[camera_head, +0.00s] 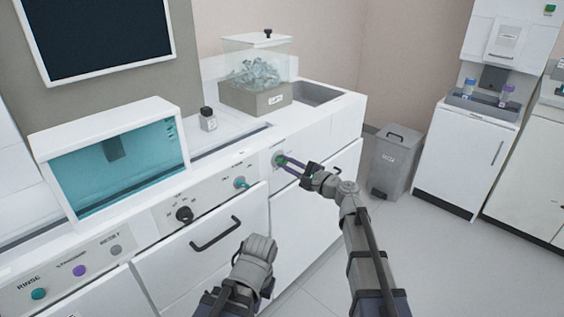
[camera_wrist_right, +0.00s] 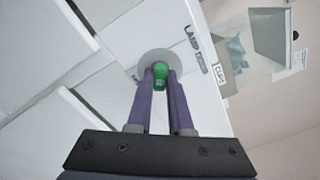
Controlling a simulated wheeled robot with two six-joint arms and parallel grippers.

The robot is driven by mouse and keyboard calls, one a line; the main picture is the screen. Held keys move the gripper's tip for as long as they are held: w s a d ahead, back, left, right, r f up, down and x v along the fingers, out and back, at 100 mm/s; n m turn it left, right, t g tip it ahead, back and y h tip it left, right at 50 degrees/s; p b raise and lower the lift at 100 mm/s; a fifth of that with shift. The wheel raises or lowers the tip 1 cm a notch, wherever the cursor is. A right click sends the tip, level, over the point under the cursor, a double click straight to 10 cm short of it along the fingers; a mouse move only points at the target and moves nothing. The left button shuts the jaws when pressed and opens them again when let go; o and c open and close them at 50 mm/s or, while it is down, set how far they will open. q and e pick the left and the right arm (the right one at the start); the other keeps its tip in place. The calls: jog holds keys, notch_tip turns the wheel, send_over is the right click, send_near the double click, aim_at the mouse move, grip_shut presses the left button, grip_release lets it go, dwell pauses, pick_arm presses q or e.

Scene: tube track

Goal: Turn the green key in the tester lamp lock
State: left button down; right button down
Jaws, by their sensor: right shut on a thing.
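The green key (camera_wrist_right: 160,76) sits in a round grey lock plate (camera_wrist_right: 146,67) on the white cabinet front, beside a label that starts with "LAMP". My right gripper (camera_wrist_right: 160,80) has its two purple fingers shut on the key's head. In the head view the right gripper (camera_head: 282,160) reaches from the right to the grey lock plate (camera_head: 277,153), and the key is mostly hidden by the fingers. My left arm shows low in the middle of the head view; its fingers do not show.
A teal knob (camera_head: 241,182) and a black dial (camera_head: 184,214) are on the panel left of the lock. A drawer with a black handle (camera_head: 216,233) lies below. A clear-topped box (camera_head: 256,76) stands on the counter above. A grey bin (camera_head: 396,160) stands on the floor at right.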

jog(key=shift+n, duration=0.8)
jog(key=n, duration=0.3)
jog(key=shift+n, duration=0.4)
jog(key=c, duration=1.3)
grip_release()
jog(key=shift+n, duration=0.4)
jog(key=o, duration=0.6)
jog(key=shift+c, duration=0.2)
